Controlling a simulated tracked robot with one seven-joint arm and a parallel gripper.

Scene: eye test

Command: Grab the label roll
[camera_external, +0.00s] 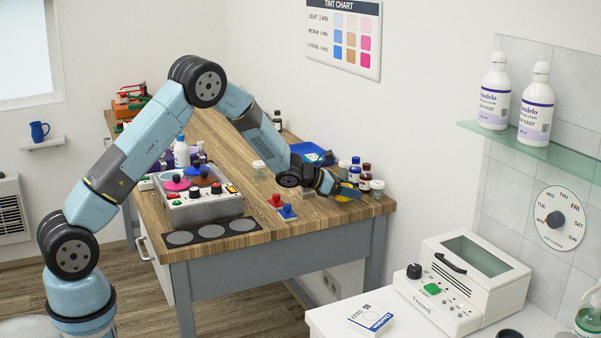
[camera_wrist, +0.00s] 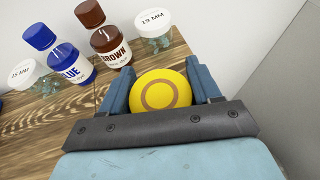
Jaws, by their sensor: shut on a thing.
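A yellow round roll with a tan ring on its face, which looks like the label roll (camera_wrist: 160,92), sits between the two blue fingers of my gripper (camera_wrist: 160,78) in the wrist view. The fingers are shut on its left and right sides. In the external view my gripper (camera_external: 335,186) is at the right end of the wooden bench, and a bit of the yellow roll (camera_external: 348,197) shows by it. The far side of the roll is partly hidden by my gripper there. I cannot tell whether the roll touches the bench.
A blue bottle (camera_wrist: 72,62), a brown bottle (camera_wrist: 110,46) and white-lidded jars, one at right (camera_wrist: 153,24), stand just beyond my gripper. A red stamp (camera_external: 277,201) and a blue stamp (camera_external: 287,212) are to its left on the bench (camera_external: 300,222). A wall is close behind.

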